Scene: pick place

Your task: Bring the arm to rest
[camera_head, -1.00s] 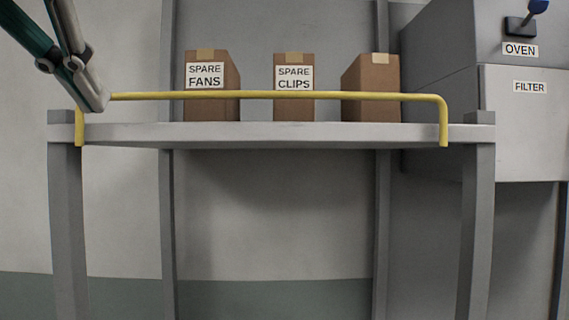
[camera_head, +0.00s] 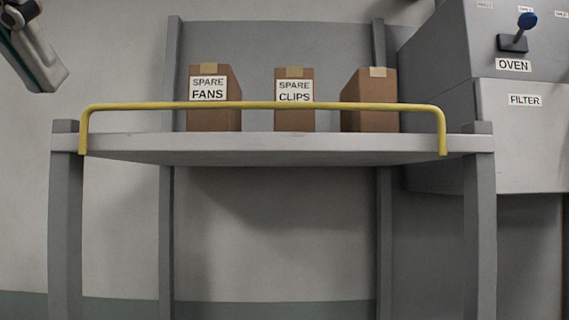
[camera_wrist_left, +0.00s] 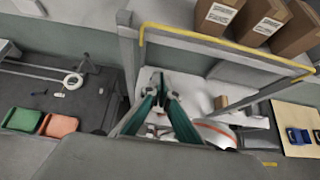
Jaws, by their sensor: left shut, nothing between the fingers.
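My left gripper (camera_head: 50,82) hangs at the upper left of the head view, apart from the shelf and left of its yellow rail. Only its grey and teal end shows; the rest of the arm is out of frame. In the left wrist view my left gripper (camera_wrist_left: 158,80) has its teal fingers converging at the tips. It is shut with nothing held. My right gripper is in neither view.
A grey shelf (camera_head: 270,143) with a yellow rail (camera_head: 260,105) carries a SPARE FANS box (camera_head: 210,118), a SPARE CLIPS box (camera_head: 294,118) and a third box (camera_head: 370,112). An oven (camera_head: 455,50) stands right. The wrist view shows green (camera_wrist_left: 24,119) and red (camera_wrist_left: 59,124) bins.

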